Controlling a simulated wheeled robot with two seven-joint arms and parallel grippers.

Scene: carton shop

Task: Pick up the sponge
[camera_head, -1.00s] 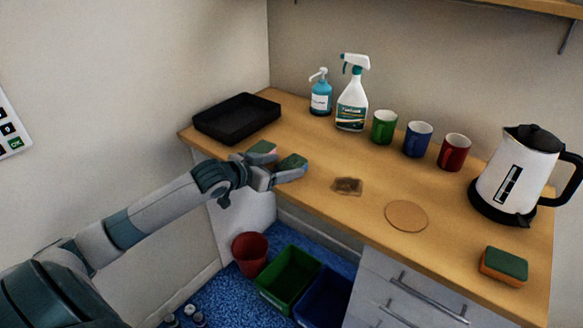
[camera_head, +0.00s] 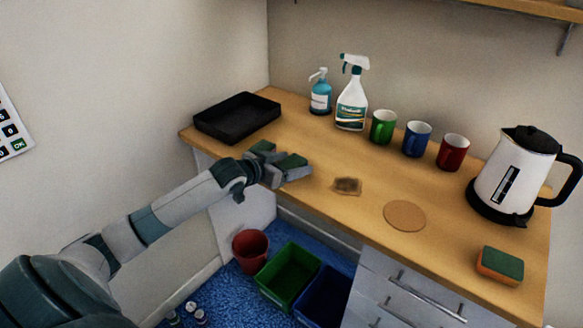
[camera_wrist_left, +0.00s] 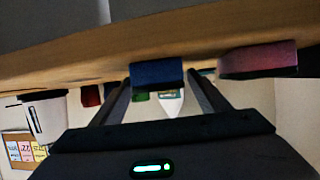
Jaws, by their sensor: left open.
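The sponge (camera_head: 500,265), green on top and orange below, lies flat on the wooden counter at its front right corner in the head view. My left gripper (camera_head: 284,163) is open and empty over the counter's front left part, well to the left of the sponge. In the left wrist view, the left gripper (camera_wrist_left: 158,75) has its fingers spread, with the counter edge and the mugs beyond. The sponge cannot be made out there. My right gripper is not in view.
On the counter (camera_head: 325,205) are a brown stain (camera_head: 347,186), a round coaster (camera_head: 405,216), a kettle (camera_head: 516,172), several mugs (camera_head: 417,139), a spray bottle (camera_head: 351,100), a soap dispenser (camera_head: 320,95) and a black tray (camera_head: 236,118). Bins (camera_head: 287,272) stand on the floor below.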

